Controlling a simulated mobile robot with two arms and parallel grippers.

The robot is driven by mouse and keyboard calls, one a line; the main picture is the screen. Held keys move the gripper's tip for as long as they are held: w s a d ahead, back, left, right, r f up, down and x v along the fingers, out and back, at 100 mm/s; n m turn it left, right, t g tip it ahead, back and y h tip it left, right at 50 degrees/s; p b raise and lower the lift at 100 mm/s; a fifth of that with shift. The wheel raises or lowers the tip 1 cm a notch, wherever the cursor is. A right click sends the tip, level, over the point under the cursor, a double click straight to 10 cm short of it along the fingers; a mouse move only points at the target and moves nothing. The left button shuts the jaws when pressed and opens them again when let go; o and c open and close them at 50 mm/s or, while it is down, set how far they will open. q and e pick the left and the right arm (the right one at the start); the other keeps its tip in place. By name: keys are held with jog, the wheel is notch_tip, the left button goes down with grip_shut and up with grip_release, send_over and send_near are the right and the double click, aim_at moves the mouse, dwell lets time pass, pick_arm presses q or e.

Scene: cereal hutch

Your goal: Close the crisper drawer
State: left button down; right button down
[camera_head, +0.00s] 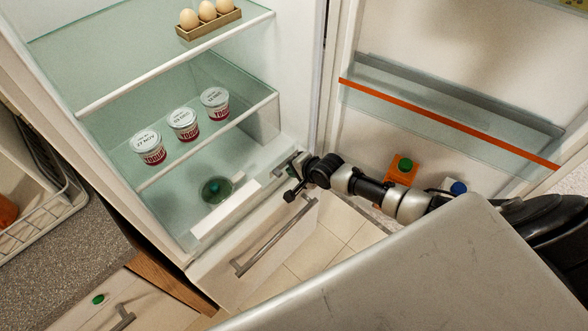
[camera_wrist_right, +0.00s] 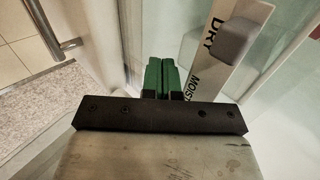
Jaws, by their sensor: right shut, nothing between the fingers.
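The crisper drawer, with a white front (camera_head: 225,283) and a long grey bar handle (camera_head: 275,235), sits at the bottom of the fridge. I cannot tell exactly how far out it stands. A white strip (camera_head: 225,208) lies along its top edge; in the right wrist view the strip (camera_wrist_right: 212,68) reads "DRY" and "MOIST" and carries a grey knob (camera_wrist_right: 239,40). My right gripper (camera_head: 282,170) is at the right end of the drawer's top edge. Its green fingertips (camera_wrist_right: 160,76) are together and empty, beside the strip. Whether they touch the drawer is unclear. My left gripper is not in view.
Three yogurt cups (camera_head: 184,124) stand on the lower glass shelf (camera_head: 160,178), and an egg tray (camera_head: 209,23) above. A green round item (camera_head: 216,189) shows below the glass. The open fridge door with its orange-edged bin (camera_head: 450,125) is at right. Tiled floor (camera_head: 318,250) is free.

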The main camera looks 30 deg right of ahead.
jog(key=shift+w, duration=0.15)
jog(key=w+a+b, duration=0.2)
jog(key=w+b, duration=0.2)
jog(key=w, duration=0.1)
jog(key=w+a+b, duration=0.1)
jog(key=w+b, duration=0.3)
jog(key=w, duration=0.1)
jog(key=w+a+b, duration=0.2)
jog(key=w+b, duration=0.1)
jog(key=w, duration=0.2)
jog(key=shift+a+f+b, duration=0.25)
jog(key=shift+a+b, duration=0.1)
jog(key=shift+b, duration=0.05)
jog(key=shift+w+a+r+b, duration=0.15)
jog(key=shift+w+b, duration=0.25)
jog(key=shift+w, duration=0.15)
jog(key=shift+r, duration=0.3)
jog(key=shift+w+r, duration=0.1)
